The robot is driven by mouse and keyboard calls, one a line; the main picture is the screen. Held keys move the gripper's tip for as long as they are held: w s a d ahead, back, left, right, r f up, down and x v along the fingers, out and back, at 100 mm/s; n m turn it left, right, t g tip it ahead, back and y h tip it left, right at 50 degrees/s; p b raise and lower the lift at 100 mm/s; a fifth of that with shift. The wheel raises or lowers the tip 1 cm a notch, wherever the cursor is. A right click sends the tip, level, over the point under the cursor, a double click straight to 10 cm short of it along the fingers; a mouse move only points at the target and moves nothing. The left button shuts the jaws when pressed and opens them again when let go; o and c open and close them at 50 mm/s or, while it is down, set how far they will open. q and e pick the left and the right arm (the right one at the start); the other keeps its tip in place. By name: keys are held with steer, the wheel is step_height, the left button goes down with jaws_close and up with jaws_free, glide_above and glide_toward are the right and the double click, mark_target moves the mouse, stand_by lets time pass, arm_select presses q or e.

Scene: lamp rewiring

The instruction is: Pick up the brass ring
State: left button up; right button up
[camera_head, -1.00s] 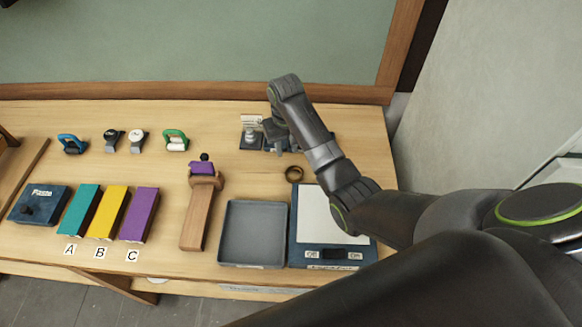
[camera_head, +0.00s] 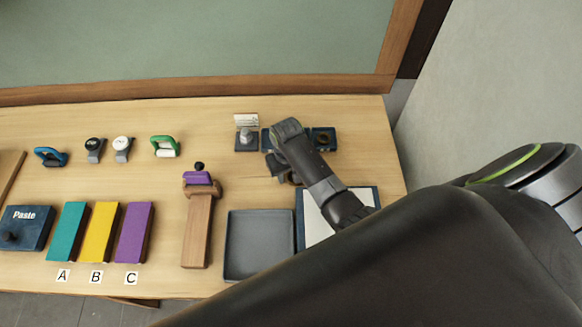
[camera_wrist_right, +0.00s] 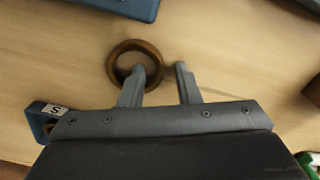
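The brass ring (camera_wrist_right: 120,52) lies flat on the wooden table in the right wrist view. My right gripper (camera_wrist_right: 160,68) is open, its two grey fingers apart. The left finger's tip overlaps the ring's opening and near rim in the picture; the right finger is outside the ring, to its right. I cannot tell whether a finger touches it. In the head view my right gripper (camera_head: 279,166) is low over the table behind the grey tray, and the ring is hidden or not distinguishable there. My left gripper is not in view.
A wooden stand (camera_head: 197,235) is left of the tray.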

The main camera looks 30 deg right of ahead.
steer(key=shift+s+r, duration=0.1)
steer(key=shift+s, duration=0.15)
steer(key=shift+s+r, duration=0.1)
steer(key=shift+s, duration=0.05)
steer(key=shift+c, duration=2.1)
jaws_close()
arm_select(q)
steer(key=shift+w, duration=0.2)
